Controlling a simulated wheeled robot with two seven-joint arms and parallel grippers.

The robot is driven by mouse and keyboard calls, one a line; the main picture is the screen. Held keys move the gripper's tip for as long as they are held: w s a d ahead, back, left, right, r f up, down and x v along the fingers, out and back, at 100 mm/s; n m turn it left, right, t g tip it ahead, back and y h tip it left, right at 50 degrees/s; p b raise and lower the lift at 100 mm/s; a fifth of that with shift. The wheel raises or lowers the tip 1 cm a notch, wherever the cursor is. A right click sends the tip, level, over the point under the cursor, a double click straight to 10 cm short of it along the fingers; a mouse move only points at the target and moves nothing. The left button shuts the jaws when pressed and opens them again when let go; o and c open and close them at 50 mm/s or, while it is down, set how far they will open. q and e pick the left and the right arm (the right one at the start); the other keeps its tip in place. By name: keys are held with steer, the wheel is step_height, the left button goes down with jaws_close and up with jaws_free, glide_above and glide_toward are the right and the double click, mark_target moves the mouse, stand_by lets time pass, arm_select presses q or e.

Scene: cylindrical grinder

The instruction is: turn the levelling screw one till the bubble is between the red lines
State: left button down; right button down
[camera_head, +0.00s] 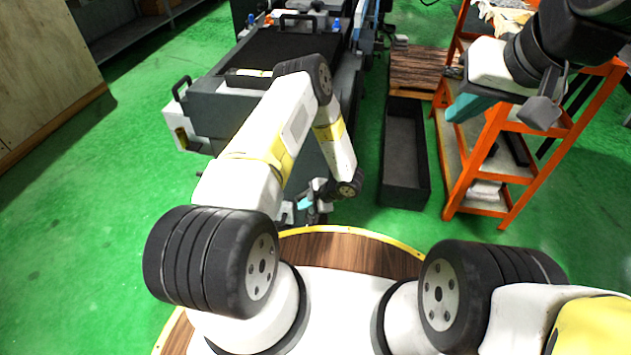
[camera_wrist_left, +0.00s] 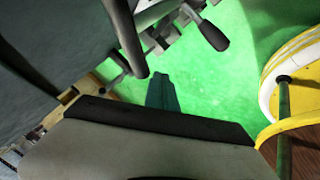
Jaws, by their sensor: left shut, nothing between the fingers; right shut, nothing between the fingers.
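My left gripper (camera_head: 304,203) is low beside the near end of the dark grinder (camera_head: 265,55), partly hidden by its own arm. In the left wrist view its teal fingers (camera_wrist_left: 163,93) are together and empty over the green floor. A rod with a black-gripped crank handle (camera_wrist_left: 210,32) is just beyond them, and a dark upright bar (camera_wrist_left: 130,45) stands to their left. I cannot tell which part is levelling screw one. The bubble and red lines cannot be made out. My right gripper (camera_head: 462,108), shut and empty, is raised at the upper right before the orange rack.
An orange rack (camera_head: 455,165) with items on its shelves stands at the right. A long black open box (camera_head: 405,150) lies on the floor between it and the grinder. My round wood-topped base is at the bottom. Green floor is clear at the left.

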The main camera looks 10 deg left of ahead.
arm_select(q)
steer(key=shift+w+a, duration=0.15)
steer(key=shift+w, duration=0.05)
steer(key=shift+w+a+r+m+t, duration=0.15)
steer(key=shift+w+a+m+t, duration=0.3)
steer(key=shift+a+m, duration=0.15)
